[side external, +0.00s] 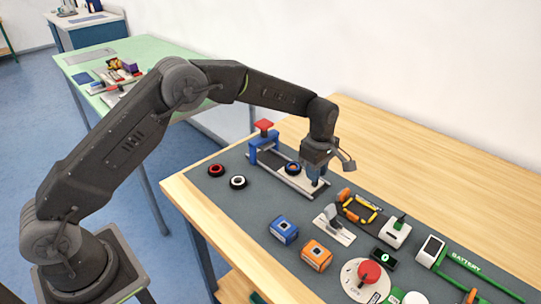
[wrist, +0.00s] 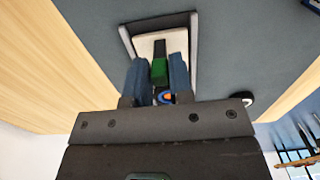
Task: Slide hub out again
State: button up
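The hub (side external: 292,168), a dark ring with orange and blue, sits on a pale slide tray (side external: 307,189) in front of the blue press frame (side external: 265,154) with its red top. In the wrist view part of the hub (wrist: 165,97) shows low between the fingers. My gripper (side external: 315,182) points down over the tray's outer end. In the wrist view its two blue fingers (wrist: 159,66) stand on either side of a green block (wrist: 158,71) on the tray and appear closed against it. The fingers hide part of the tray.
Blue (side external: 284,229) and orange (side external: 316,254) boxes stand in front. A red button (side external: 369,271) and a yellow-framed device (side external: 360,209) are to the right. Bare wood lies behind the mat.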

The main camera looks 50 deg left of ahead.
jog(key=o, duration=0.4)
jog(key=shift+o, duration=0.2)
jog(key=shift+r, duration=3.45)
jog(key=shift+r, duration=0.15)
jog(key=s+a+r+m+t, duration=0.1)
jog(key=s+a+r+m, duration=0.1)
jog(key=s+r+m, duration=0.35)
jog(key=s+a+r+m+t, duration=0.2)
jog(key=s+a+r+m, duration=0.1)
jog(key=s+r, duration=0.6)
jog(key=s+a+f+m+t, duration=0.1)
jog(key=s+m, duration=0.3)
jog(key=s, duration=0.6)
jog(key=s+a+f+m+t, duration=0.1)
jog(key=s+m, duration=0.4)
jog(key=s, duration=0.5)
jog(key=shift+a+t, duration=0.3)
jog(key=shift+a, duration=0.15)
